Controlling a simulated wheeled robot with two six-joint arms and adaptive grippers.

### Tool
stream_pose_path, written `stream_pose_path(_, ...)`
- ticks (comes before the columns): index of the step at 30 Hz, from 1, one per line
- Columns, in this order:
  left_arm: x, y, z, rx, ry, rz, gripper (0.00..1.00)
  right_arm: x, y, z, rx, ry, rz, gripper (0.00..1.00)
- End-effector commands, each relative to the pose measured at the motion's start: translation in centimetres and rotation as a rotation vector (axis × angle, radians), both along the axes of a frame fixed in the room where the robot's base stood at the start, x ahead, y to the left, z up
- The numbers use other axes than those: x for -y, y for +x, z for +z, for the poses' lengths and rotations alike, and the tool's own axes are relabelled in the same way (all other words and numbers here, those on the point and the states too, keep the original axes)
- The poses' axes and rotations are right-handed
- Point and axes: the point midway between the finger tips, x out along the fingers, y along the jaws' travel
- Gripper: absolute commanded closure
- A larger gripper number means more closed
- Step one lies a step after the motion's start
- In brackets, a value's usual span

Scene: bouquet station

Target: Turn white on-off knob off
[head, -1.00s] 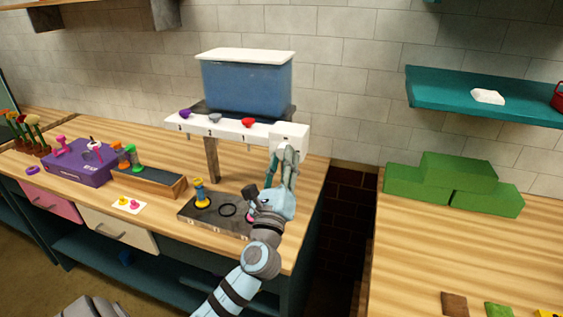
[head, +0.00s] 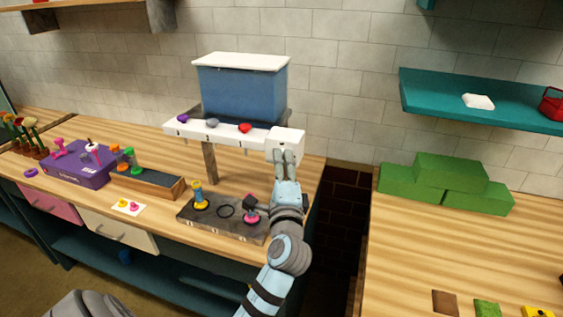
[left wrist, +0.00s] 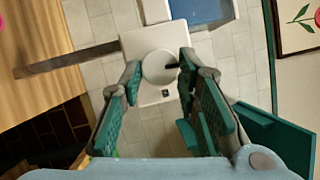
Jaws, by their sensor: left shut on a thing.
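The white on-off knob (left wrist: 158,68) is round with a dark mark on its right side. It sits on the face of a white box (head: 287,139) at the right end of the white dispenser bar. My left gripper (left wrist: 160,80) has its teal-padded fingers on either side of the knob and is shut on it. In the head view my left gripper (head: 286,158) reaches up to the box front and hides the knob. My right gripper is not in view.
A blue tank (head: 243,92) with a white lid stands above the bar, which carries purple, grey and red knobs. A dark tray (head: 222,222) with a yellow-and-blue piece and a pink piece lies below. Green blocks (head: 445,184) stand on the right counter.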

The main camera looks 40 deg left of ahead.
Motion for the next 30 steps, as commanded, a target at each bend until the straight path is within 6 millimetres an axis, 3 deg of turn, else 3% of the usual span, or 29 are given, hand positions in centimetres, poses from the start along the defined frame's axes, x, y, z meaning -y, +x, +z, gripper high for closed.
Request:
stream_pose_path(21,0.04,0.02,0.16,0.03,-0.079,-0.001,0.98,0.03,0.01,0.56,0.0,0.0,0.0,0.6)
stream_pose_path(22,0.04,0.02,0.16,0.03,-0.079,-0.001,0.67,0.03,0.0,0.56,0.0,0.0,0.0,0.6)
stream_pose_path(24,0.04,0.02,0.16,0.03,-0.079,-0.001,0.56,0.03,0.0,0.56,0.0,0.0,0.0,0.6)
stream_pose_path(26,0.04,0.02,0.15,0.03,-0.079,0.0,0.5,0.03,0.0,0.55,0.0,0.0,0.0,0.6)
stream_pose_path(30,0.03,0.02,0.13,0.028,-0.079,0.0,0.5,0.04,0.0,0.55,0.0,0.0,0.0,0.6)
